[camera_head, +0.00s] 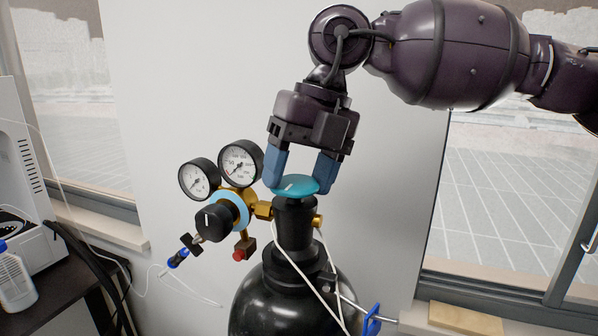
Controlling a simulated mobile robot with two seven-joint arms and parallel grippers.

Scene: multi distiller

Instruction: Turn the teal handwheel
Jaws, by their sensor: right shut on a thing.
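The teal handwheel (298,186) is a round, flat knob with a white mark, on top of the black valve neck (294,222) of a dark gas cylinder (290,295). My right gripper (299,182) comes down from above, with one blue finger at the left side and one at the right side of the handwheel. It is shut on the handwheel, whose rim is partly hidden behind the fingers. My left gripper is not in view.
A brass regulator (238,198) with two round gauges (240,164) and a black knob (214,221) sticks out left of the valve. A blue clamp (372,322) is at lower right. A white machine (22,175) stands on a dark table at left.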

